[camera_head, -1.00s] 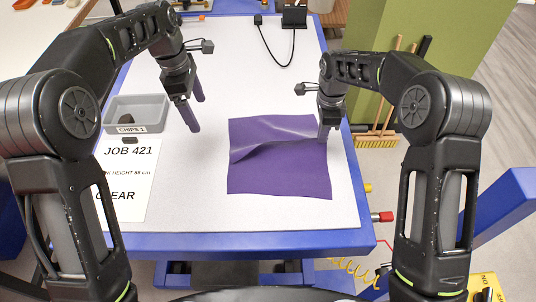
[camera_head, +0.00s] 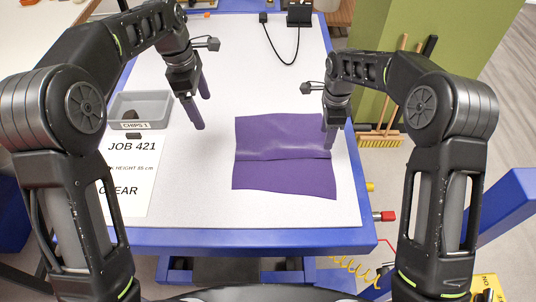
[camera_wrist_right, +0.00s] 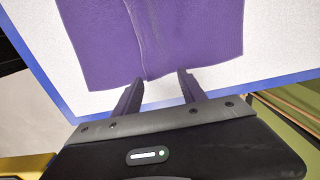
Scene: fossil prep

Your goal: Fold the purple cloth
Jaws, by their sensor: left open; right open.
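The purple cloth (camera_head: 283,175) lies on the white tabletop, with a raised crease running across its middle from left to right. In the right wrist view the cloth (camera_wrist_right: 110,40) shows the crease running up from its near edge. My right gripper (camera_head: 329,143) is at the cloth's right edge, by the end of the crease. In the right wrist view its open fingers (camera_wrist_right: 160,82) are apart, with the cloth's edge just beyond or at the tips; contact is unclear. My left gripper (camera_head: 200,112) is open and empty, above the table to the left of the cloth.
A grey bin (camera_head: 140,108) labelled CHIPS 1 and a white JOB 421 sheet (camera_head: 130,175) lie at the left. A black device (camera_head: 299,15) with a cable stands at the back. The table's blue rim (camera_head: 250,238) borders the front. Bare tabletop lies behind the cloth.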

